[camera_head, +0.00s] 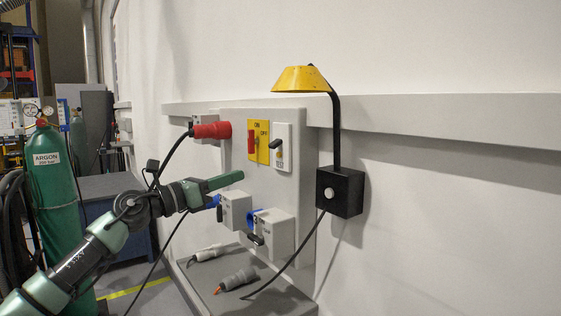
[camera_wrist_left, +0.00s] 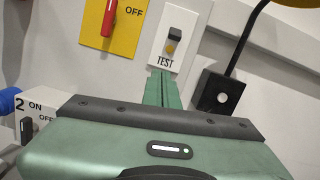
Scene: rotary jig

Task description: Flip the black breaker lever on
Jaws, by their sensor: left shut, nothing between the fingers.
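The black breaker lever (camera_head: 276,144) sticks out of a white plate (camera_head: 290,160) on the grey panel, right of the yellow ON/OFF switch plate. In the left wrist view the lever (camera_wrist_left: 175,35) is above a small yellow button (camera_wrist_left: 170,48) and the word TEST. My left gripper (camera_head: 239,176) is shut and empty, its fingers pointing at the panel, lower and to the left of the lever. In the left wrist view the gripper tips (camera_wrist_left: 162,74) appear just below the TEST label, apart from the lever. My right gripper is not in view.
A red rotary handle (camera_head: 252,142) is on the yellow plate, left of the lever. A red plug (camera_head: 212,130) and two grey switch boxes (camera_head: 271,232) are on the panel. A yellow lamp (camera_head: 301,79) on a black box (camera_head: 340,192) stands to the right. Loose connectors lie on the shelf below.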

